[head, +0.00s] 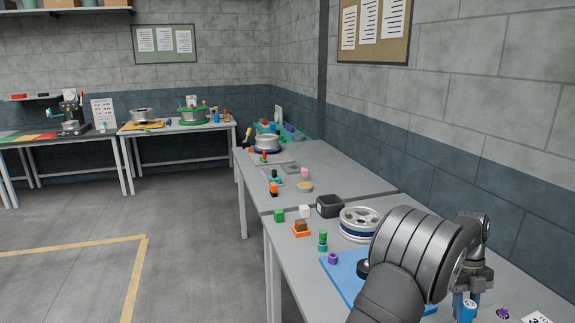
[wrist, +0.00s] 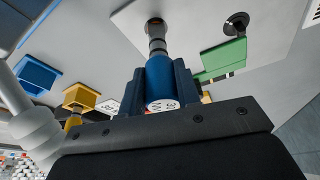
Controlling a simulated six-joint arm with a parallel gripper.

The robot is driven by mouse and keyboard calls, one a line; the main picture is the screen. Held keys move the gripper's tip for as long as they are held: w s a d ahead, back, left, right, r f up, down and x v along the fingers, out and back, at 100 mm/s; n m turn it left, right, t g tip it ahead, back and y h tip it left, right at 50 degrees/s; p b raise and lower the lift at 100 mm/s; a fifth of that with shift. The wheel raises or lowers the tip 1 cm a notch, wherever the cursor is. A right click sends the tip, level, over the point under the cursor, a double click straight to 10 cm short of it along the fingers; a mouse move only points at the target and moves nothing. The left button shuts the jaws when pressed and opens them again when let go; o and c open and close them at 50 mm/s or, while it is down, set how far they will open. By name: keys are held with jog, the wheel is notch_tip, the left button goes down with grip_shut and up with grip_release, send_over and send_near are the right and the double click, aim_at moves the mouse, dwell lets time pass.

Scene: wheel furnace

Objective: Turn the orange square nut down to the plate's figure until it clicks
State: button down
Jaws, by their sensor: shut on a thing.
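My gripper (wrist: 160,88) is shut on a blue cylindrical tool (wrist: 158,75) with a white marked end cap. The tool's grey shaft runs to a round dark fitting (wrist: 154,27) on a pale grey surface. I cannot tell whether it is seated there. In the head view my gripper (head: 467,292) holds the blue tool (head: 467,309) at the lower right, over the near bench. A yellow-orange square socket-like piece (wrist: 80,97) shows left of the gripper; I cannot tell whether it is the orange square nut. A small white plate (wrist: 108,106) with dark marks is beside it, its figure unreadable.
A blue square piece (wrist: 37,75) and a green block (wrist: 222,58) flank the tool. In the head view, a spoked wheel (head: 361,223), a dark bin (head: 329,206), a blue mat (head: 343,281) and small coloured parts occupy the near bench. The floor at left is clear.

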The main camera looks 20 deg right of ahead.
jog(key=shift+m, duration=0.4)
jog(key=c, duration=0.9)
grip_release()
jog(key=shift+c, duration=0.2)
jog(key=v, duration=1.7)
jog(key=shift+d, duration=0.2)
jog(key=x, duration=1.7)
jog(key=shift+a, duration=0.15)
